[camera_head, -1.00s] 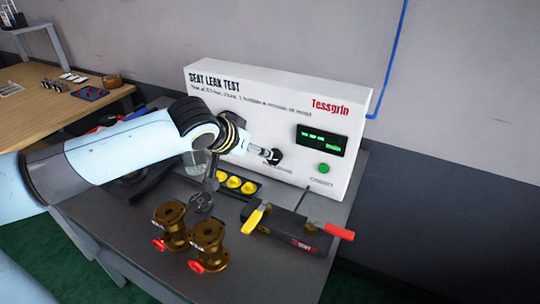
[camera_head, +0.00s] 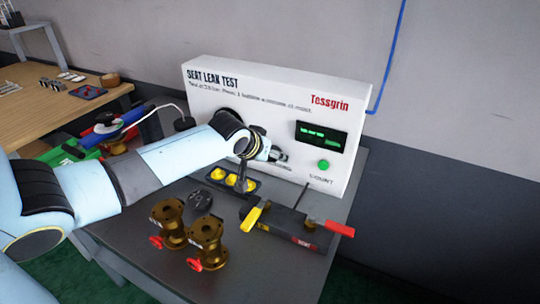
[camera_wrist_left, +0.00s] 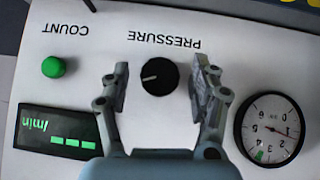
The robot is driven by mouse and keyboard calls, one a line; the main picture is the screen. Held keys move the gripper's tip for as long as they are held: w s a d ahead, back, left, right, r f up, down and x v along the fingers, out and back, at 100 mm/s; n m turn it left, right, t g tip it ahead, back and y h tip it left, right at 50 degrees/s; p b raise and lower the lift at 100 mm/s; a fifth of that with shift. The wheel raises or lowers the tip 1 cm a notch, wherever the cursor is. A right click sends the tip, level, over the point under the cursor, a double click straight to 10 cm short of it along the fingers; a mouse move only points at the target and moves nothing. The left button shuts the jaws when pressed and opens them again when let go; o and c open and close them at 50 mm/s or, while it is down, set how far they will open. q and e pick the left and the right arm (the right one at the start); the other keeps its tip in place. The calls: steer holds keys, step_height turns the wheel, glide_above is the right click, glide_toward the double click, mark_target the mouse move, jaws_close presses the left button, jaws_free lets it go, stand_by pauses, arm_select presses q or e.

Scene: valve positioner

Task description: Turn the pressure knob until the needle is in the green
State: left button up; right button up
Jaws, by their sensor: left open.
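The black pressure knob (camera_wrist_left: 160,76) sits on the white panel under the upside-down word PRESSURE in the left wrist view. A white mark on it points left in that view. My left gripper (camera_wrist_left: 162,80) is open, with one finger on each side of the knob and a gap on both sides. The round gauge (camera_wrist_left: 270,130) is at the right of that view, upside down. Its thin reddish needle points right, apart from the small green patch near the lower rim. In the head view my left gripper (camera_head: 275,153) is at the panel and largely covers the knob. My right gripper is not in view.
The panel (camera_head: 345,105) has a green button (camera_head: 323,164) and a lit display (camera_head: 320,137). Two brass valves (camera_head: 206,240), a clamp fixture (camera_head: 290,226) and a tray of yellow caps (camera_head: 218,174) stand on the grey bench in front.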

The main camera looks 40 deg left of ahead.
arm_select(q)
steer(key=c, duration=1.1)
steer(key=shift+c, duration=0.2)
steer(key=shift+y, duration=0.3)
steer(key=m+y+b, duration=0.2)
steer(key=y+b, duration=0.2)
steer(key=f+m+y+b, duration=0.1)
steer(key=m+y+b, duration=0.2)
steer(key=y+b, duration=0.1)
steer(key=d+m+g+y+b, duration=0.1)
steer(key=m+y+b, duration=0.1)
steer(key=y+b, duration=0.2)
steer(key=shift+w+f+m+b, duration=0.1)
steer(key=shift+f+m+b, duration=0.05)
steer(key=shift+m+b, duration=0.3)
steer(key=shift+m+y+b, duration=0.3)
steer(key=shift+m+b, duration=0.05)
steer(key=shift+b, duration=0.45)
